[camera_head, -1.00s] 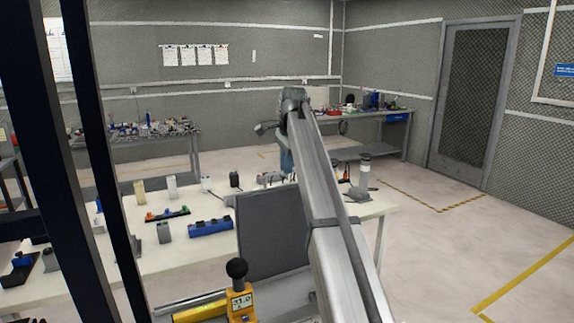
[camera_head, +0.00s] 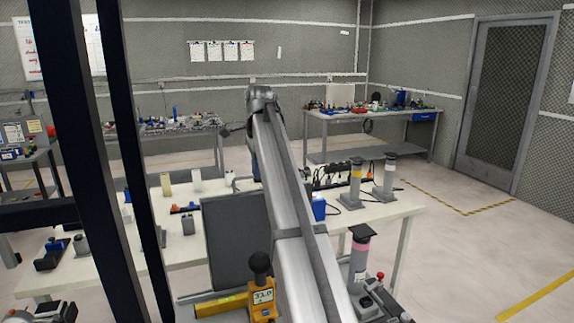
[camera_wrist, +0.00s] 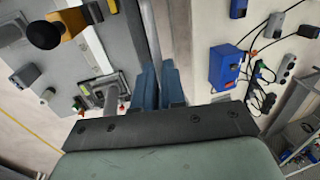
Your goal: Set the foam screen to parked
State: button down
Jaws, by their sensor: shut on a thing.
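The foam screen (camera_head: 237,240) is a dark grey upright panel at the front edge of the pale workbench in the head view, partly behind my arm. A yellow device (camera_head: 262,296) with a black knob and a small display stands in front of its lower right. In the wrist view my gripper (camera_wrist: 160,75) has blue fingers close together, shut on a thin grey edge (camera_wrist: 150,30) that looks like part of the screen. The contact itself is mostly hidden. In the head view my gripper is largely hidden behind the arm.
A blue box (camera_head: 319,208), cables and two grey posts (camera_head: 356,180) stand on the bench right of my arm. A pink-banded post (camera_head: 359,258) stands nearer, lower right. Small parts sit on the bench left of the screen. Floor at right is clear.

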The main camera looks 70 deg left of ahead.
send_over(222, 197)
jog(key=shift+a, duration=0.1)
dwell(0.3)
jog(key=c, duration=1.5)
grip_release()
jog(key=shift+s, duration=0.15)
jog(key=o, duration=0.3)
jog(key=shift+w, duration=0.2)
notch_tip(222, 197, up, 14)
jog(key=d, duration=0.2)
jog(key=shift+d+f, duration=0.25)
jog(key=shift+d, duration=0.1)
